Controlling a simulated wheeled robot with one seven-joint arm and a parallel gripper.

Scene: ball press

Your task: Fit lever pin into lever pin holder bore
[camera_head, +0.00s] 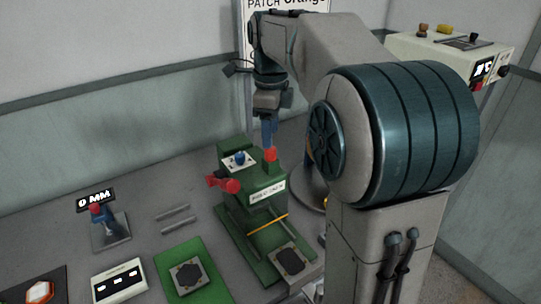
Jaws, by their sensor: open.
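My gripper (268,142) hangs above the right side of the green press (235,160), with its blue fingers pointing down. It is open, and its fingertips are close above a red knob (270,155); I cannot tell whether they touch it. The press top has a pale plate with a blue knob (239,158) and a red-ended handle (229,185) sticking out to the left. Two slim grey rods (176,213) lie on the table left of the press. I cannot tell for sure which part is the lever pin or the holder bore.
A small stand (110,232) under a "0 MM" display (95,199) is at the left. A green mat (172,270) with a dark-topped block and a white box (118,281) are in front. A beige machine (450,50) stands at back right. My arm covers the right side.

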